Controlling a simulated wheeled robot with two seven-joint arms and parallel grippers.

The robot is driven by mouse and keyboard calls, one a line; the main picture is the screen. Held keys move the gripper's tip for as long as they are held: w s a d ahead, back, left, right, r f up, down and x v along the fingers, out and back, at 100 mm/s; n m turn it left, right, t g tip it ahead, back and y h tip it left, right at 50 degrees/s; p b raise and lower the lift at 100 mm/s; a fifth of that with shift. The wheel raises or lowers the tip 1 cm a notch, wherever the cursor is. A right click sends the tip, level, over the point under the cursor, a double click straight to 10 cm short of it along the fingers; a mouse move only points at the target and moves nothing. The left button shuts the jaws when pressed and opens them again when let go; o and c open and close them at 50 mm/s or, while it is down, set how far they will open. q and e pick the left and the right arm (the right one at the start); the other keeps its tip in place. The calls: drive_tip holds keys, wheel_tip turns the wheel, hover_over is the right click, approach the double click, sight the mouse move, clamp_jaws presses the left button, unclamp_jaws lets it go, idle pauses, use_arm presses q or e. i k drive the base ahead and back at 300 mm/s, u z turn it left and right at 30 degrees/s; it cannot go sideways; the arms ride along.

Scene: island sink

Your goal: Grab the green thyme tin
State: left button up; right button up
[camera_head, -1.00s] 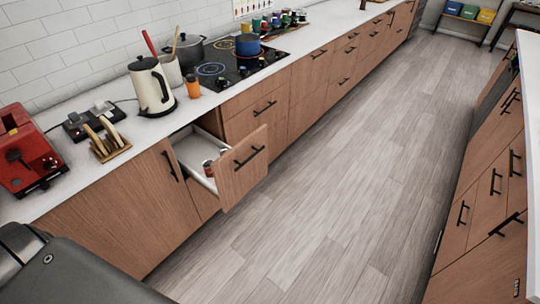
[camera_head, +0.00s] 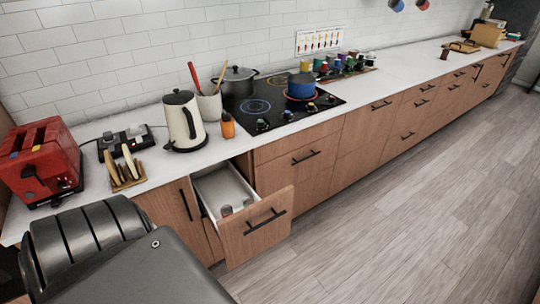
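A row of small coloured tins (camera_head: 340,63) stands on the counter at the right end of the cooktop, by the wall. Some of them look green, but they are too small for me to read a label, so I cannot tell which is the thyme tin. A few small jars (camera_head: 226,210) lie or stand in the open drawer (camera_head: 224,187), their labels unreadable. Neither of my grippers is in view; only a dark grey part of my own body fills the lower left corner.
The open drawer's front (camera_head: 256,228) juts out over the floor. On the counter stand a red toaster (camera_head: 40,165), a toast rack (camera_head: 126,170), a kettle (camera_head: 184,122), an orange shaker (camera_head: 227,126) and a blue pot (camera_head: 301,87) on the cooktop (camera_head: 265,110). The floor (camera_head: 420,200) at right is clear.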

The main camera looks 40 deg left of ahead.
sight(248, 200)
drive_tip(key=i, duration=4.45)
drive_tip(key=u, duration=3.55)
drive_tip(key=i, duration=0.55)
drive_tip(key=u, duration=0.15)
